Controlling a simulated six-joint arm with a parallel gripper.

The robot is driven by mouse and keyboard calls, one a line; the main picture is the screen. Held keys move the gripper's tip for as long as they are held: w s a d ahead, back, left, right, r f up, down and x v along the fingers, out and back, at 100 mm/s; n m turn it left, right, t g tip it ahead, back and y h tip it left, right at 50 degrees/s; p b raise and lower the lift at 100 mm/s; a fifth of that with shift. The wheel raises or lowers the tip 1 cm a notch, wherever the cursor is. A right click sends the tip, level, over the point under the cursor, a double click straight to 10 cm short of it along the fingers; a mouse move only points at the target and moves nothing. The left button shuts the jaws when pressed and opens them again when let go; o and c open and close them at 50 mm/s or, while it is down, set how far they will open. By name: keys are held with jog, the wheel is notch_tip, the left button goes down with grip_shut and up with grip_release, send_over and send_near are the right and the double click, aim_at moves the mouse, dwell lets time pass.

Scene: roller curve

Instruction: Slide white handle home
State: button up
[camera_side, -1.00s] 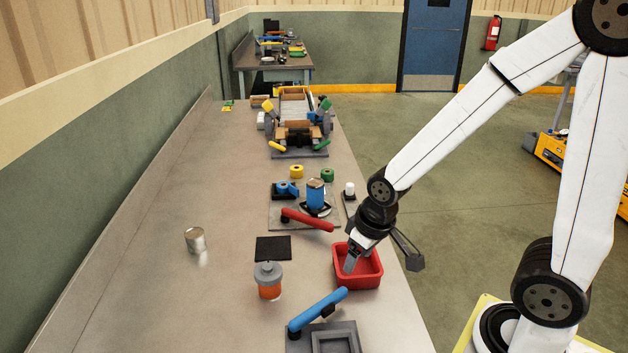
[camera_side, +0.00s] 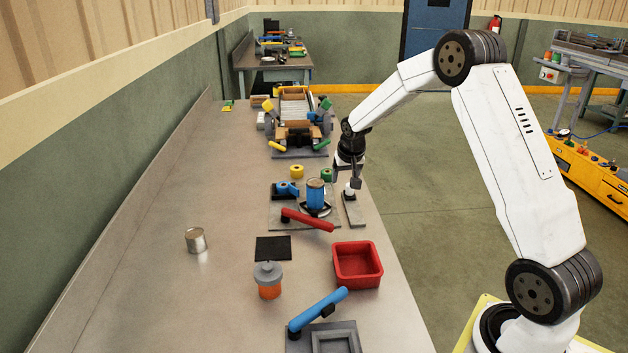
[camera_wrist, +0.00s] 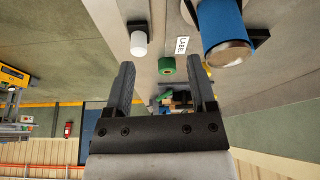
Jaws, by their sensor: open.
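The white handle (camera_side: 349,190) is a small upright knob on a narrow grey slide base (camera_side: 354,212) near the bench's right edge. In the wrist view the white handle (camera_wrist: 139,43) shows beyond the fingertips, nearer the left finger, with a dark slot behind it. My gripper (camera_side: 352,183) is by the handle in the side view and partly covers it. In the wrist view my gripper (camera_wrist: 160,68) is open, with nothing held between its fingers. I cannot tell whether a finger touches the handle.
A blue can (camera_side: 315,194) in a dark holder and a red lever (camera_side: 307,220) stand left of the slide. A green roll (camera_side: 327,174) and yellow roll (camera_side: 297,171) lie behind. A red tray (camera_side: 357,264) is in front. The left bench is mostly clear.

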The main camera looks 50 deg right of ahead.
jog(key=m, duration=0.1)
send_over(350, 190)
jog(key=s, duration=0.1)
jog(key=shift+s+a+f+h, duration=0.2)
jog(key=shift+a+f+h, duration=0.1)
jog(key=shift+a+f, duration=0.15)
jog(key=shift+x, duration=3.85)
grip_shut()
jog(key=shift+a, duration=0.1)
